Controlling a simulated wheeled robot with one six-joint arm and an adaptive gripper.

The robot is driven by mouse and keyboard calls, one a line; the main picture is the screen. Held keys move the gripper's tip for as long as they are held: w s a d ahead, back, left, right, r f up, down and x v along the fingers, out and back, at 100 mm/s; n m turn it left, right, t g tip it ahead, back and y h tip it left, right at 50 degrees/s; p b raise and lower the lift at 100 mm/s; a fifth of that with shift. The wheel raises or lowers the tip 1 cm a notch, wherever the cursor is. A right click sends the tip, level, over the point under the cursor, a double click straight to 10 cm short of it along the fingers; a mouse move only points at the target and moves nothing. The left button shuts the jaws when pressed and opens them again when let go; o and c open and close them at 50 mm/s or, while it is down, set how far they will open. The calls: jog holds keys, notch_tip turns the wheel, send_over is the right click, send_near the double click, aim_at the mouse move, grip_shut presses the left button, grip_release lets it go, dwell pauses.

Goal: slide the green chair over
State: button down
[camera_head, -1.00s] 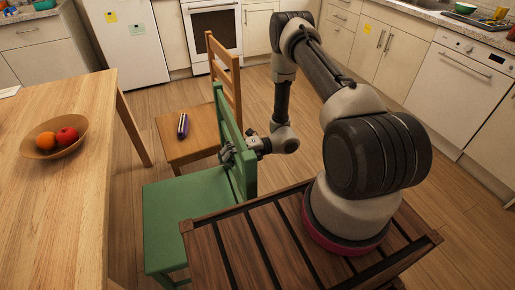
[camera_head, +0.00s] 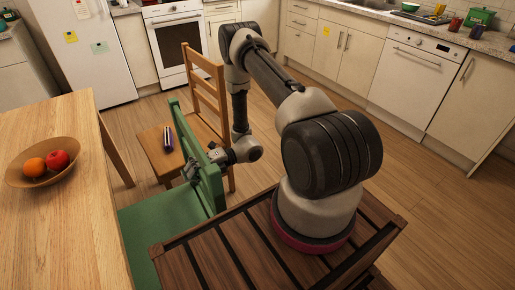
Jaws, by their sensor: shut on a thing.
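The green chair (camera_head: 165,225) stands between the wooden table and my slatted wooden top, its seat partly hidden under the table edge and behind my own body. Its backrest rises on the right side of the seat. My gripper (camera_head: 192,171) is at the upper part of the backrest and is shut on it. The fingers are small in view and partly hidden by the backrest.
The table (camera_head: 60,215) at left holds a bowl (camera_head: 20,179) of fruit. Open floor (camera_head: 420,185) lies to the right, before the white dishwasher (camera_head: 413,78).

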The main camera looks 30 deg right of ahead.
jog(key=shift+d, duration=0.15)
jog(key=c, duration=0.6)
grip_release()
jog(key=shift+c, duration=0.2)
jog(key=shift+d, duration=0.15)
jog(key=d, duration=1.1)
jog(key=shift+s+d, duration=0.35)
jog(key=shift+d, duration=0.05)
